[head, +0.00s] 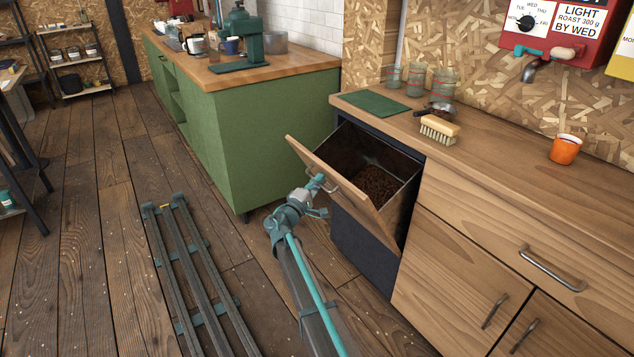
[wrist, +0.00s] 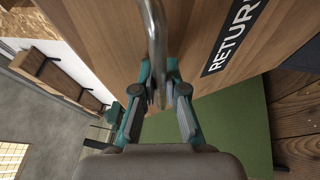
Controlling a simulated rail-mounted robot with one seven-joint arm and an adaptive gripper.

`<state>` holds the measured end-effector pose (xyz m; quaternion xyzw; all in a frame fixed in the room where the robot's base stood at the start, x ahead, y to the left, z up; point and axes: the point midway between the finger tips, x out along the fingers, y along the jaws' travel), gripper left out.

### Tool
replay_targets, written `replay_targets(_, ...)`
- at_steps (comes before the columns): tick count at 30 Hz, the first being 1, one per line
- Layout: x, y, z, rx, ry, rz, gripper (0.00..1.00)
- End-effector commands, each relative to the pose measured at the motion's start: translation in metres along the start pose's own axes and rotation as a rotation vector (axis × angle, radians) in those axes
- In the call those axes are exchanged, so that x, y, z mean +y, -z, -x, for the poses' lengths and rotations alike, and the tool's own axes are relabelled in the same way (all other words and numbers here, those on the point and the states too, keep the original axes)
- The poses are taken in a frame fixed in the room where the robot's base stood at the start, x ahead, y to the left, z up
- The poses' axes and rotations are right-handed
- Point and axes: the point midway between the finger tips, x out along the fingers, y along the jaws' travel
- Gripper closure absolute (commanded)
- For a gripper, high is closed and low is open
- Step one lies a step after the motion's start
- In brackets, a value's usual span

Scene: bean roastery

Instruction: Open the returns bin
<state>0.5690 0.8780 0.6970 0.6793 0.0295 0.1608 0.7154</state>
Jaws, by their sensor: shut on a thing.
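The returns bin (head: 350,187) is a tilt-out bin in the dark cabinet at the end of the wooden counter. Its wooden front is tilted outward at the top, and dark brown beans (head: 377,186) show inside. My gripper (head: 316,183) is at the metal handle on the outer face of that front. In the wrist view, my gripper's teal and grey fingers (wrist: 159,88) are closed around the metal handle (wrist: 156,35). A black label (wrist: 234,35) with white letters, partly cut off, is on the wooden front beside the handle.
A wooden counter (head: 500,150) bears a brush (head: 439,128), an orange cup (head: 565,149), a green mat (head: 375,103) and glass jars. A green cabinet (head: 250,130) stands to the left of the bin. Rails (head: 195,270) lie on the floor at lower left.

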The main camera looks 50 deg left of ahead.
Motion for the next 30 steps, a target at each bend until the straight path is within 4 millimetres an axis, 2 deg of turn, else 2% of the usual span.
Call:
replay_targets(10,0.0,0.0,0.0,-0.001,0.0,-0.001,1.0)
replay_targets(11,0.0,0.0,0.0,-0.001,0.0,-0.001,0.88)
replay_targets(13,0.0,0.0,0.0,-0.001,0.0,-0.001,0.78)
replay_targets(23,0.0,0.0,0.001,0.0,0.0,0.0,0.78)
replay_targets(26,0.0,-0.001,0.008,0.0,0.0,0.0,0.78)
replay_targets(30,0.0,-0.002,0.027,0.001,0.0,0.0,0.78)
